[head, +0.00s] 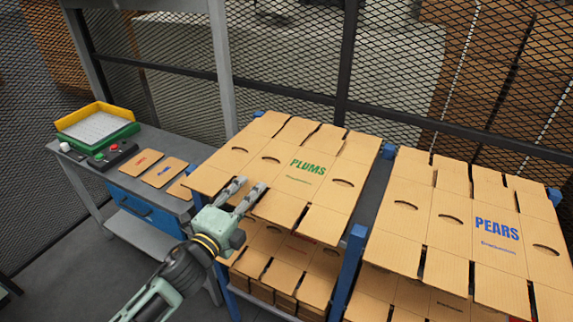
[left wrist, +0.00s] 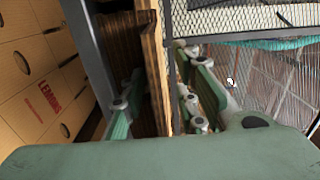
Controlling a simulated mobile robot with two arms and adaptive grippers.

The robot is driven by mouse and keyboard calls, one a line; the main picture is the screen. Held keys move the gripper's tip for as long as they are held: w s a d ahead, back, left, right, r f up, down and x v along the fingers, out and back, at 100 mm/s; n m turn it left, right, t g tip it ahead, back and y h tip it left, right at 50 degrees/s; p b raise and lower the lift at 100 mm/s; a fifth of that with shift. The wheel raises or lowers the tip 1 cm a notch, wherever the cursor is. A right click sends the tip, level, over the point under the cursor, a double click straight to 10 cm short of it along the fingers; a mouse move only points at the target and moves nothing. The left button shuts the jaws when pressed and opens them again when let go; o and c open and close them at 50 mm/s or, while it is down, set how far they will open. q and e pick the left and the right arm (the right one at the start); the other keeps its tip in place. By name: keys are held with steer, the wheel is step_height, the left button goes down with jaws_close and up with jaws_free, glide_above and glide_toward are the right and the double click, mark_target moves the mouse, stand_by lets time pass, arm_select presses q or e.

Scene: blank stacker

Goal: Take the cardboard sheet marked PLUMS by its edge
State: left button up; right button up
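The cardboard sheet marked PLUMS (head: 318,187) lies flat on top of the left rack, with green print and slotted flaps. My left gripper (head: 250,190) is at its near left edge, fingers pointing towards the sheet. The left wrist view shows this gripper (left wrist: 162,90) open, with fingers apart. Brown cardboard (left wrist: 154,75) shows edge-on in the gap between them, with room on either side. I cannot tell how deep the edge sits between the fingers. My right gripper is not in view.
A sheet marked PEARS (head: 500,262) lies on the right rack. A lower sheet marked LEMONS (left wrist: 30,112) shows in the left wrist view. Blue rack posts (head: 347,272) stand between the stacks. A grey bench (head: 150,133) with a green-yellow tray (head: 97,127) is left; mesh fencing stands behind.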

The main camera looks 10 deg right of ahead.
arm_select(q)
steer(key=shift+c, duration=0.5)
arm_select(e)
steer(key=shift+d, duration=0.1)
arm_select(q)
jaws_close()
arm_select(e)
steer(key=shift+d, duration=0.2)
arm_select(q)
steer(key=shift+r, duration=0.1)
